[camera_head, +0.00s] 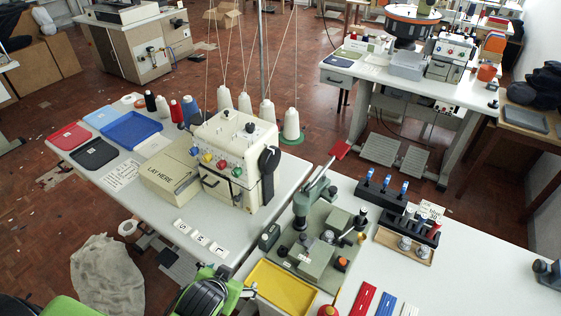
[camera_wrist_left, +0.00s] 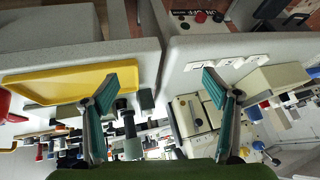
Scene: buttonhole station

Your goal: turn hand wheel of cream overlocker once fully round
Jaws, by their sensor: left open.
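The cream overlocker (camera_head: 228,158) stands on the left white table, with colored knobs on its front. Its black hand wheel (camera_head: 269,160) is on its right side. The overlocker also shows in the left wrist view (camera_wrist_left: 194,116), where I cannot make out the wheel clearly. My left gripper (camera_head: 228,280) is at the bottom of the head view, in front of the gap between the two tables, well short of the wheel. In the left wrist view its teal fingers (camera_wrist_left: 158,90) are spread apart with nothing between them. My right gripper is not in view.
A cream "LAY HERE" box (camera_head: 170,180) sits left of the overlocker. Tall thread cones (camera_head: 291,124) stand behind it. A green machine base (camera_head: 318,240) with levers and a yellow tray (camera_head: 280,288) occupy the right table, close to my left gripper.

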